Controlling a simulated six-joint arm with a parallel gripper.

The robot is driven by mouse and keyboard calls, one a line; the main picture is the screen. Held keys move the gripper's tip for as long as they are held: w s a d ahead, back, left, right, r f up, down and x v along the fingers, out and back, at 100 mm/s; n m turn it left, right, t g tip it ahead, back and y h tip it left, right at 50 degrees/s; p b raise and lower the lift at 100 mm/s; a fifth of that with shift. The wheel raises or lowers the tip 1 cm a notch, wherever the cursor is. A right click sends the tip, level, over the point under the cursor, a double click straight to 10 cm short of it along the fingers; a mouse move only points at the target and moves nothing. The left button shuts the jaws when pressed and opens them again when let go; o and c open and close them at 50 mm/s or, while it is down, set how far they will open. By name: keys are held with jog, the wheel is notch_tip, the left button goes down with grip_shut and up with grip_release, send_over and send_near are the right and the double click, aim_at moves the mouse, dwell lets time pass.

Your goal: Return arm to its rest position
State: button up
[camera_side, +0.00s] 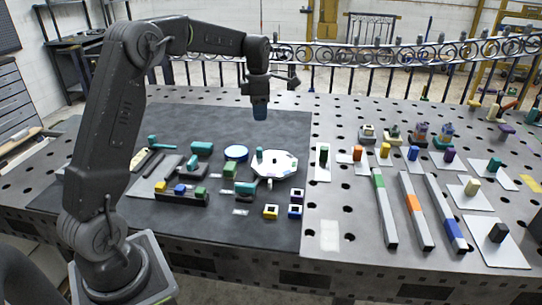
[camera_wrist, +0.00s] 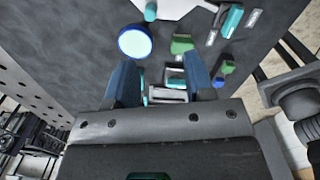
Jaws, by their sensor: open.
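My gripper (camera_side: 260,112) hangs above the back part of the dark mat (camera_side: 218,122) in the side view, pointing down, well clear of the objects. In the wrist view its two blue fingers (camera_wrist: 168,88) stand apart. Nothing is held between them; objects on the mat show in the gap from below. My arm arches up from its base at the left and reaches over the table.
Coloured bars (camera_side: 411,205) and white cards with blocks fill the right side. A scroll-work railing (camera_side: 390,54) stands behind.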

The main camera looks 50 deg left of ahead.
jog(key=s+d+r+m+t, duration=0.1)
jog(key=s+d+r+m, duration=0.3)
jog(key=s+d+m, duration=0.25)
jog(key=s+d+r+m+t, duration=0.2)
jog(key=s+d+r+m, duration=0.25)
jog(key=d+m, duration=0.35)
jog(key=s+d+f+m+t, duration=0.1)
jog(key=s+d+f+m, duration=0.1)
jog(key=s+d+m, duration=0.2)
jog(key=s+d+f+m+t, duration=0.1)
jog(key=s+d+m, duration=0.3)
jog(key=s+m, duration=0.7)
jog(key=shift+s+f, duration=0.3)
jog(key=shift+f, duration=0.5)
jog(key=shift+c, duration=0.4)
